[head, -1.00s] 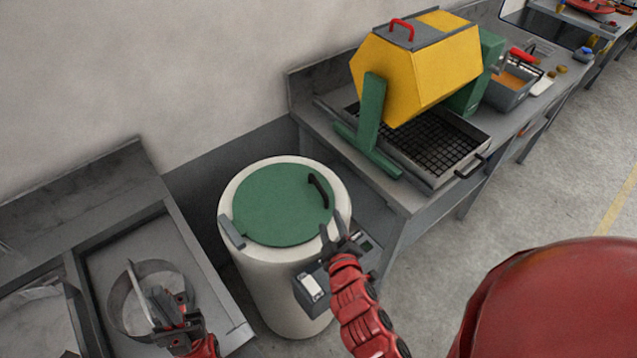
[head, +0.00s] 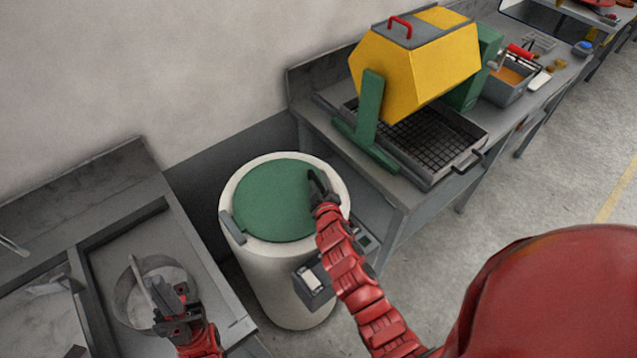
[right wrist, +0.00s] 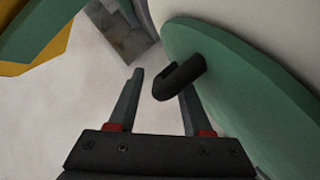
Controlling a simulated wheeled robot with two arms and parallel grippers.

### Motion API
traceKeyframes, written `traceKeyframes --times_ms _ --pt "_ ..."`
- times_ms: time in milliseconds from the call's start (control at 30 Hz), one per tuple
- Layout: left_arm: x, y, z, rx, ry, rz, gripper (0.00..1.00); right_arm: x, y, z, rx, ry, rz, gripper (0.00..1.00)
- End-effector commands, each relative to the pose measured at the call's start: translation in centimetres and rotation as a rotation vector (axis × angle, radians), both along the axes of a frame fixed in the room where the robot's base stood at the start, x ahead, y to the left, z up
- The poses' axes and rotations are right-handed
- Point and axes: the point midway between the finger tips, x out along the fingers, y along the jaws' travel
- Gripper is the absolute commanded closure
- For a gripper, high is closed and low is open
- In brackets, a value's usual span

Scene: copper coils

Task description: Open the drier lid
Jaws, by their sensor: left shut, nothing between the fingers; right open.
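The drier is a cream drum (head: 262,268) with a round green lid (head: 265,200), which lies closed on top. A black curved handle stands on the lid's right side; it shows in the right wrist view (right wrist: 182,76). My right gripper (head: 318,186) is at this handle and hides most of it in the head view. In the right wrist view its fingers are apart, with the handle's free end showing between them near the right finger. I cannot tell whether they touch.
The metal ring (head: 122,305) sits in the left counter's basin. A grey box (head: 313,284) is fixed to the drum's front, under my right arm. A bench (head: 400,190) with a yellow tumbler (head: 415,75) stands close on the right.

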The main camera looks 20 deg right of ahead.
Motion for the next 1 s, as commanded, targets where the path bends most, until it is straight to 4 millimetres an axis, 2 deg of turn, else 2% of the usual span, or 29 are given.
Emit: traceKeyframes --times_ms 267,500,567,1000 --pt "0.00 0.00 0.00 0.000 0.000 0.000 1.00 0.13 -0.02 -0.01 0.000 0.000 0.000 0.50" --pt "0.00 0.00 0.00 0.000 0.000 0.000 1.00 0.12 -0.02 0.00 0.000 0.000 0.000 0.92" --pt "0.00 0.00 -0.01 0.000 0.000 0.000 1.00 0.12 -0.02 -0.01 0.000 0.000 0.000 1.00" --pt "0.00 0.00 0.00 0.000 0.000 0.000 1.00 0.11 -0.01 -0.02 0.001 0.000 0.000 1.00"
